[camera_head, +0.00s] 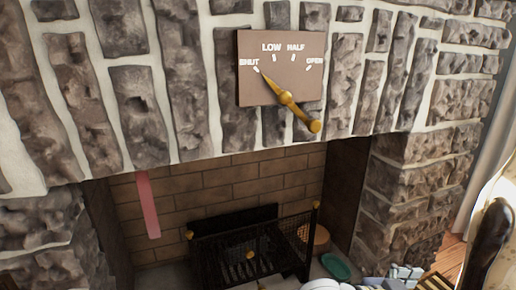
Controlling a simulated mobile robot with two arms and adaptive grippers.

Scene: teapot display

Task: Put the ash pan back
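I cannot pick out the ash pan with certainty. A black fire grate (240,265) with bars stands low in the brick-lined fireplace, behind a black mesh screen (292,242) with brass knobs. The space under the grate is mostly hidden by the screen and the picture's lower edge. A small teal dish-like thing (336,267) lies on the floor at the right of the hearth. Neither of my grippers can be made out in this view.
A brown damper plate (257,90) on the stone front has a brass lever (288,99), its thin end at SHUT. A pink strip (148,205) hangs at the opening's left. A round orange-brown thing (319,238) stands behind the screen. Pale clutter (395,276) fills the lower right.

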